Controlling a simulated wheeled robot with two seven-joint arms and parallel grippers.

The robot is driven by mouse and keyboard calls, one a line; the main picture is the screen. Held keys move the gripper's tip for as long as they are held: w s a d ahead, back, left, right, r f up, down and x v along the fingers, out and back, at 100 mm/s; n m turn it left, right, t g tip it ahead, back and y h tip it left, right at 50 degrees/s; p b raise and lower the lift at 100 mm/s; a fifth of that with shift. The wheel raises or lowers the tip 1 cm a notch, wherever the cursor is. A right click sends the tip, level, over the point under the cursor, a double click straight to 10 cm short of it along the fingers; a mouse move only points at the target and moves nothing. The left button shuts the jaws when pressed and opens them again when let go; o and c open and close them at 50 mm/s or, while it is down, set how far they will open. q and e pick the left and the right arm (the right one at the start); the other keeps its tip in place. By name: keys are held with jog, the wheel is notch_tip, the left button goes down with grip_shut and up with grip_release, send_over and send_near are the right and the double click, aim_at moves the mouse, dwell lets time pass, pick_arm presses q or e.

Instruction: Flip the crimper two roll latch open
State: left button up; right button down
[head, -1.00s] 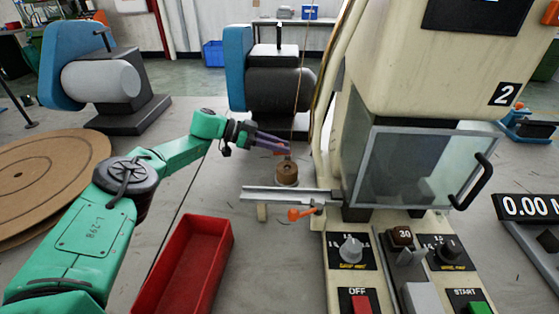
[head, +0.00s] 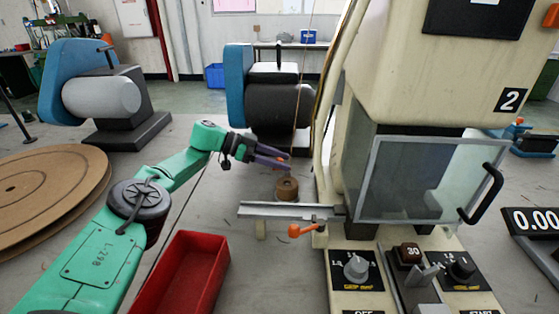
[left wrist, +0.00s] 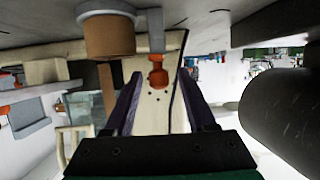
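Crimper two is the cream machine (head: 430,80) marked 2, with a clear guard. A brown roll (head: 287,188) stands beside it, behind a grey rail (head: 285,211) with an orange-knobbed lever (head: 300,230). My left gripper (head: 284,160) is just above and behind the roll, with a small orange spot at its purple fingertips. In the left wrist view my left gripper (left wrist: 162,95) is open. An orange knob (left wrist: 158,77) on a grey bar shows between its fingers; I cannot tell whether they touch it. The roll (left wrist: 108,38) is at upper left. My right gripper is not in view.
A red tray (head: 185,275) lies at the front, with large brown discs (head: 50,195) to the left. Blue-and-black machines (head: 270,100) stand behind. The control panel (head: 405,275) is below the guard.

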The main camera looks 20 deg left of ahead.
pick_arm(q)
jog(key=b+v, duration=0.1)
jog(key=v, duration=0.6)
jog(key=shift+a, duration=0.25)
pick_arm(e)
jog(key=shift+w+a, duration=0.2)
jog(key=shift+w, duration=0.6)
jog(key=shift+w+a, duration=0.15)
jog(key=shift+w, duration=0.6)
pick_arm(q)
jog(key=shift+s, duration=0.1)
